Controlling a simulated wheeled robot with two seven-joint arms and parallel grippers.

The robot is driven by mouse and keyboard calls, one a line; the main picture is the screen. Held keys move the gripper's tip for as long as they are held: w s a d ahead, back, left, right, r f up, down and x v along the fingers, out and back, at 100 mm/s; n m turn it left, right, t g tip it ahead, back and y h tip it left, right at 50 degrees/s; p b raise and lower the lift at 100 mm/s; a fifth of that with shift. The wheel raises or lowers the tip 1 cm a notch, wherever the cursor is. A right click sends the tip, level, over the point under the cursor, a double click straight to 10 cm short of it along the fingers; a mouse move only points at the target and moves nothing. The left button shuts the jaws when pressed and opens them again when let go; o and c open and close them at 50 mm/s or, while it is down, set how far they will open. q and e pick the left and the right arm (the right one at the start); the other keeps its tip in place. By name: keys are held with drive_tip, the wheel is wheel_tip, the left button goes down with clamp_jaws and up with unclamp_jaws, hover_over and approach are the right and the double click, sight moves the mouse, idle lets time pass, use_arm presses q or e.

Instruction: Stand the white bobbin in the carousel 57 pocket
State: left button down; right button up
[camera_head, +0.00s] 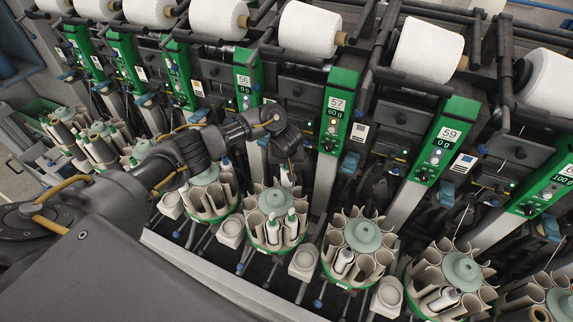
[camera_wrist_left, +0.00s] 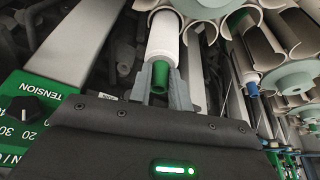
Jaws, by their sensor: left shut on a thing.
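My left gripper (camera_head: 289,160) is above the back of a carousel (camera_head: 272,201) that stands between the posts of panels 56 and 57 (camera_head: 337,105). In the left wrist view the left gripper (camera_wrist_left: 162,78) is shut on the green-tipped end of the white bobbin (camera_wrist_left: 163,40). The bobbin's far end points toward the beige carousel pockets (camera_wrist_left: 205,8). I cannot tell whether that end is inside a pocket or just beside it. In the head view the bobbin (camera_head: 287,178) is mostly hidden by the gripper. My right gripper is not in view.
Other bobbins stand in this carousel's front pockets. Neighbouring carousels (camera_head: 363,236) and (camera_head: 459,268) sit close on the right, another carousel (camera_head: 206,178) on the left. Green panels, posts and large white cones (camera_head: 309,30) line the back. Small white cups (camera_head: 303,262) stand in front.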

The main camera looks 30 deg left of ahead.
use_arm(q)
drive_tip(key=shift+r, duration=0.65)
drive_tip(key=shift+w+r, duration=0.15)
drive_tip(key=shift+r, duration=1.95)
